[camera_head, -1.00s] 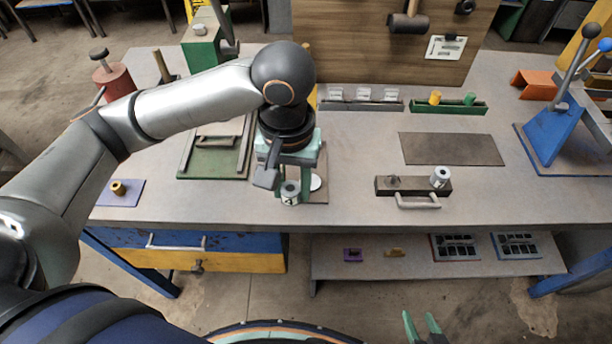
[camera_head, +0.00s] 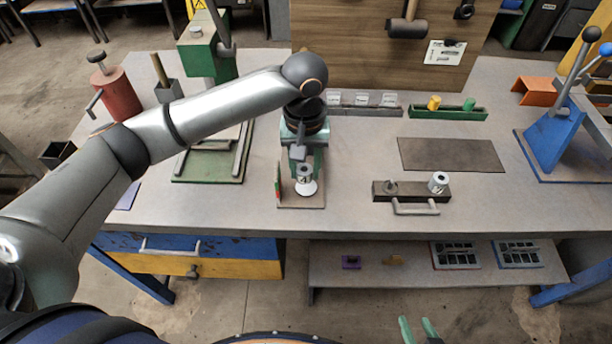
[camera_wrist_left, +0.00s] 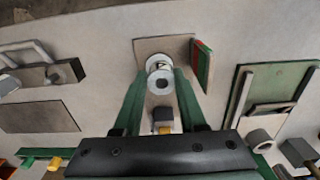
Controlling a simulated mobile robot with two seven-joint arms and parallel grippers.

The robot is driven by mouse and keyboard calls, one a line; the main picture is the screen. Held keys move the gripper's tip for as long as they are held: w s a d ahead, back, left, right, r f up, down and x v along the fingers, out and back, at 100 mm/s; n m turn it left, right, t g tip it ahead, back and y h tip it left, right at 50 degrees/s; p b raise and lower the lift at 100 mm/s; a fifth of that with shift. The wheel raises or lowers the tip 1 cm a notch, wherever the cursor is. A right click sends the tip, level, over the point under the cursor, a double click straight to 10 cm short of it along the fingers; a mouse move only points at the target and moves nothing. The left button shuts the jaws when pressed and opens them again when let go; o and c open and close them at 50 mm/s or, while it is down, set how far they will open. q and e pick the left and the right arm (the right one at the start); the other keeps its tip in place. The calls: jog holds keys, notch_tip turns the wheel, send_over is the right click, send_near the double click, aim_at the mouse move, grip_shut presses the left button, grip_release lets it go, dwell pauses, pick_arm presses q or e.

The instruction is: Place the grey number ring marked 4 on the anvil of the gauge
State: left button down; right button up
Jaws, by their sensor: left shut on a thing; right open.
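My left gripper (camera_head: 304,168) is shut on a small grey ring (camera_head: 304,174) with a dark mark that I cannot read clearly. The ring also shows between the green fingertips in the left wrist view (camera_wrist_left: 160,72). It is over the gauge, a brown base plate (camera_head: 287,203) with an upright red and green plate (camera_wrist_left: 202,65) on one side. The white round anvil (camera_head: 309,190) shows just below the ring; I cannot tell if they touch. My right gripper (camera_head: 419,330) is open and empty at the bottom edge of the head view.
A dark block (camera_head: 411,190) with a handle carries another grey ring (camera_head: 438,181). A green frame (camera_head: 208,166) lies left of the gauge. A green tray (camera_head: 449,114) with yellow and green pieces and a flat brown mat (camera_head: 450,154) are to the right.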

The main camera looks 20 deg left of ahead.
aim_at(306, 187)
pick_arm(q)
jog(key=shift+w+f, duration=0.5)
jog(key=shift+f, duration=0.1)
jog(key=shift+w+a+f, duration=0.1)
jog(key=shift+w+f, duration=0.1)
jog(key=shift+f, duration=1.55)
jog(key=shift+f, duration=0.1)
jog(key=shift+c, duration=2.4)
grip_release()
notch_tip(306, 187, up, 12)
jog(key=shift+r, duration=0.15)
